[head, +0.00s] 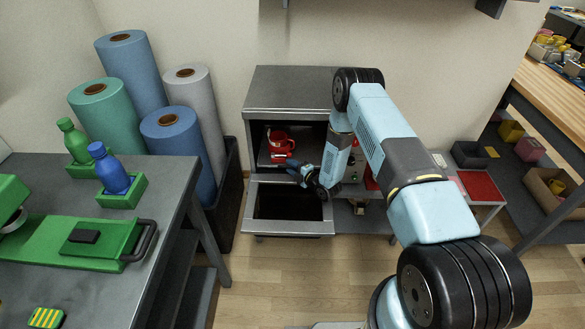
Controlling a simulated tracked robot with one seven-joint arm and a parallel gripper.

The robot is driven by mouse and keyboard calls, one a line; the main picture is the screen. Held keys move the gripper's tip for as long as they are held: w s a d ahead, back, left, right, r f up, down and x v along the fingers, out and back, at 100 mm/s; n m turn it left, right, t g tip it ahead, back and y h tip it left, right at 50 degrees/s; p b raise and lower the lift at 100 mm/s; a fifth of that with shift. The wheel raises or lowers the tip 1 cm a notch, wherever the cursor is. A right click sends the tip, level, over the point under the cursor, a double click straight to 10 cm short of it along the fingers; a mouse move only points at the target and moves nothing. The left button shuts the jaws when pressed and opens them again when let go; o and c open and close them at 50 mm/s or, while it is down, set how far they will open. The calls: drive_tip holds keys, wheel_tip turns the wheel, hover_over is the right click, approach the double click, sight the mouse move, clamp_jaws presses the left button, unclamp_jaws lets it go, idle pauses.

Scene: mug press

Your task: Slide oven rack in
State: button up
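The grey oven (290,80) stands against the back wall with its front open. Its door (285,228), a light frame around a dark panel, is lowered in front. A grey rack (266,158) shows in the opening, with a red mug (280,140) on it. I cannot tell exactly how far the rack extends. My gripper (289,163) is at the rack's front right, just in front of and below the mug. Its fingers are too small to tell whether they are open or touching the rack. My arm hides the oven's right side.
A grey bench (165,190) with green and blue items stands at left. Several large rolls (183,160) stand in a dark bin beside the oven. Low shelves with boxes are at right, under a wooden worktop (550,90). The wooden floor (265,285) in front is clear.

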drive_tip(key=shift+c, duration=0.5)
clamp_jaws()
drive_tip(key=shift+d, duration=0.1)
drive_tip(key=shift+f, duration=0.1)
